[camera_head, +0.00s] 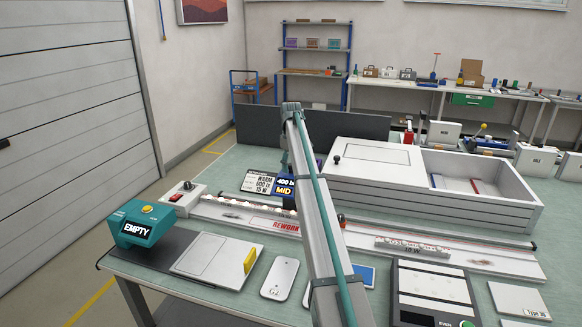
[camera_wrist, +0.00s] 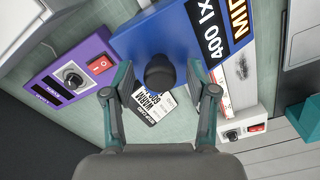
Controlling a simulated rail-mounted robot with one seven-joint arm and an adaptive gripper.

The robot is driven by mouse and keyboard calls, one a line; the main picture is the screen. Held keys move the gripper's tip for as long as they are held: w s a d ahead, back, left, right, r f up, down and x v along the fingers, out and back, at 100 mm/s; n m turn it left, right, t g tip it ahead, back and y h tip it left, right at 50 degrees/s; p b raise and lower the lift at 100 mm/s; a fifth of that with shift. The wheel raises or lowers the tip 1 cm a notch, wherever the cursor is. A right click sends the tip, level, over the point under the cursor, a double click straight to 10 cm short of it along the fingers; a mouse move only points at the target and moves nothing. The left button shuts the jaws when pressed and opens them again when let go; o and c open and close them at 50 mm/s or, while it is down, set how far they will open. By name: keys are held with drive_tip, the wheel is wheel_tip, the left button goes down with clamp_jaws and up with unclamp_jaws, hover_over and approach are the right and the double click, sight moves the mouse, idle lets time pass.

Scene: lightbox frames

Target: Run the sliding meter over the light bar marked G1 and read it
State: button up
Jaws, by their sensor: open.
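A blue box (camera_wrist: 150,38) reading "400 lx MID", apparently the sliding meter, has a black round knob (camera_wrist: 160,72). In the head view the blue box (camera_head: 284,187) is partly hidden by my arm. My gripper (camera_wrist: 160,95) is open, with one finger on each side of the knob; I cannot tell whether they touch it. My arm hides the gripper in the head view. The rail (camera_head: 230,213) carries a "REWORK" label. A card (camera_head: 259,183) reads "WARM 600 lx 15 W".
A teal unit reading "EMPTY" (camera_head: 140,222) stands front left, near a switch box (camera_head: 182,195). A purple switch box (camera_wrist: 72,72) shows in the wrist view. A large grey box (camera_head: 370,185) stands behind the rail.

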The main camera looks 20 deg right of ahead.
wheel_tip(320, 180, up, 12)
drive_tip(key=shift+f, duration=0.25)
idle(0.5)
